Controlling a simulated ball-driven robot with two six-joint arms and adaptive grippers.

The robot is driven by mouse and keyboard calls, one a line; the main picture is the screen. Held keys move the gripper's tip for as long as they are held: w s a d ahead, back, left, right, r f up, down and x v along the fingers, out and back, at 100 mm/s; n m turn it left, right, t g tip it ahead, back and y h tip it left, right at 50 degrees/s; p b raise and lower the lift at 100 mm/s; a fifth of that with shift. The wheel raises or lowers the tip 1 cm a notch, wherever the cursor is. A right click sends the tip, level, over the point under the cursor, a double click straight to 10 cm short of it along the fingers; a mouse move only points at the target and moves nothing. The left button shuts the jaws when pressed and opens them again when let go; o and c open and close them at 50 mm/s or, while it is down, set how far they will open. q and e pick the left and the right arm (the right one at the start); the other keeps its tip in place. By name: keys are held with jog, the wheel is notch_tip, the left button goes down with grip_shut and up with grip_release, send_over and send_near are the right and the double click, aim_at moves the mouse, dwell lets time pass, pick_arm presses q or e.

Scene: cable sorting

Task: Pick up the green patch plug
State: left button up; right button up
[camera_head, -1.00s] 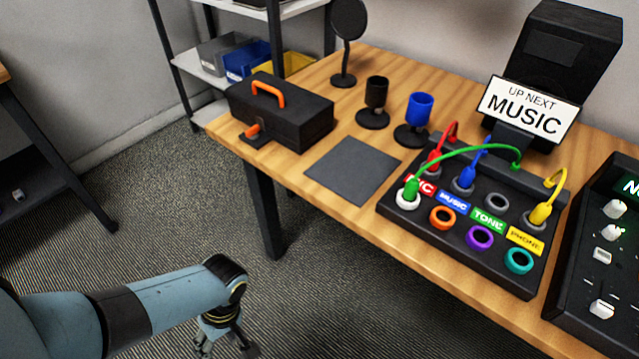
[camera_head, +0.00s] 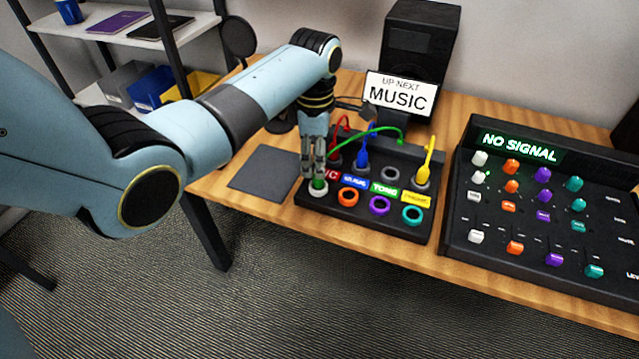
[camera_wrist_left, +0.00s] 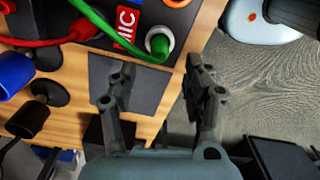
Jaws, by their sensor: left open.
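The green patch plug (camera_head: 318,184) stands in the white-ringed socket at the front left of the black patch panel (camera_head: 372,224). Its green cable (camera_head: 365,133) arches to the panel's back. My left gripper (camera_head: 313,172) is over the plug, pointing down, and partly hides it. In the left wrist view, the green plug (camera_wrist_left: 160,45) shows beyond the two spread fingers of the left gripper (camera_wrist_left: 160,82), roughly in line with the gap. The gripper is open and holds nothing. My right gripper is not in view.
Red (camera_head: 337,150), blue (camera_head: 362,158) and yellow (camera_head: 423,172) plugs stand in the back row. Orange (camera_head: 348,197), purple (camera_head: 379,205) and teal (camera_head: 412,215) front sockets are empty. A mixer (camera_head: 540,215) is to the right; a bare dark mat (camera_head: 263,182) is to the left.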

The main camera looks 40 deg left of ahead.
aim_at(318, 182)
pick_arm(q)
jog(key=f, duration=0.5)
jog(key=shift+w+d+f+b, duration=0.2)
jog(key=shift+d+f+b, duration=0.05)
jog(key=shift+f+b, duration=0.15)
jog(key=shift+r, duration=0.1)
grip_shut()
